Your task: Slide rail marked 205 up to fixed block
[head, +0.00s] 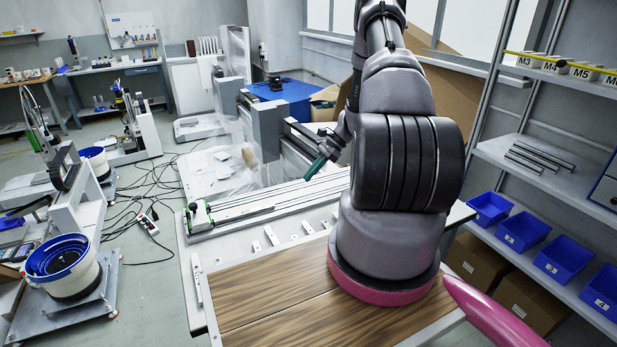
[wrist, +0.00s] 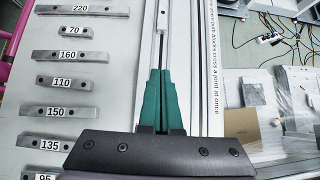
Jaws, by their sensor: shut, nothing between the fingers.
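No label reading 205 can be read in either view. In the wrist view my gripper (wrist: 160,72) has its two green fingers together, pointing along a long slotted metal track (wrist: 148,30); nothing shows held in them. A pale narrow bar (wrist: 164,42) lies in the track just beyond the fingertips; no number shows on it. In the head view my gripper (head: 315,168) is above the far right part of the long track (head: 270,204). A block with green parts (head: 198,216) stands at the track's left end; I cannot tell whether it is the fixed block.
In the wrist view, metal bars marked 220 (wrist: 82,9), 70 (wrist: 75,31), 160 (wrist: 70,56) and others lie in a column left of the track. A printed strip (wrist: 215,60) runs along its right. A wooden worktop (head: 270,300) is in front; blue bins (head: 525,231) stand right.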

